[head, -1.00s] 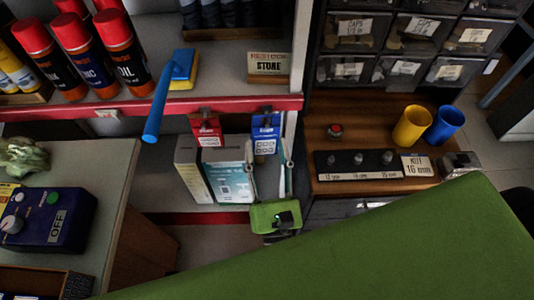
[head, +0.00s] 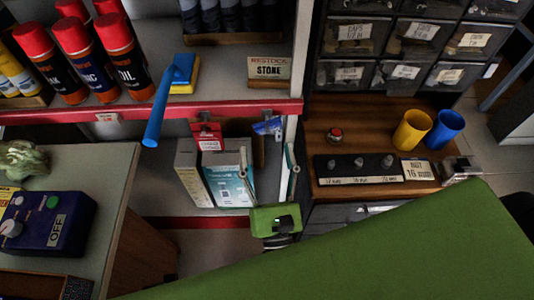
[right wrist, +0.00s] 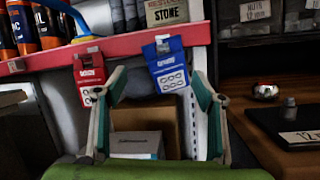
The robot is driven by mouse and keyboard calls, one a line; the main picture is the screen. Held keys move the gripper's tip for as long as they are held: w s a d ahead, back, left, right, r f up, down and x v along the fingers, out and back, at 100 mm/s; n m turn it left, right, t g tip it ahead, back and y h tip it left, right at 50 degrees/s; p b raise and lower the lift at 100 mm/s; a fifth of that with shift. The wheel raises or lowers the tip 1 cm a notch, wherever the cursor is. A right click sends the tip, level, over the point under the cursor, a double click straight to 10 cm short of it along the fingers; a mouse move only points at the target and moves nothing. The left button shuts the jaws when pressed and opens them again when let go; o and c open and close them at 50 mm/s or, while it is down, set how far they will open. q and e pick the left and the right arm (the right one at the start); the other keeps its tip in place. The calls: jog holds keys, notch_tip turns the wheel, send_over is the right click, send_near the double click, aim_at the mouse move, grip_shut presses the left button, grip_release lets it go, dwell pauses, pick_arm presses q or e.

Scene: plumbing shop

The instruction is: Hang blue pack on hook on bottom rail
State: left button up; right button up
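The blue pack (head: 267,126) is at the front of the red shelf rail (head: 200,107), near its right end. In the right wrist view the blue pack (right wrist: 168,68) overlaps the rail (right wrist: 125,42), with its top at a small hook (right wrist: 161,38). It hangs slightly tilted; whether its hole is fully over the hook I cannot tell. My right gripper (head: 267,158) is below the rail, its fingers pointing up at it. In the right wrist view its fingers (right wrist: 158,74) are spread wide on either side of the pack, apart from it. My left gripper is not in view.
A red pack (head: 208,133) hangs on the rail to the left. Boxes (head: 228,180) stand on the lower shelf behind my gripper. A blue-handled tool (head: 160,100) juts over the rail. Yellow (head: 411,130) and blue cups (head: 445,129) stand on the right-hand bench.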

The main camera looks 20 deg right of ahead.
jog(key=shift+s, duration=0.1)
jog(key=v, duration=1.2)
jog(key=shift+f, duration=0.15)
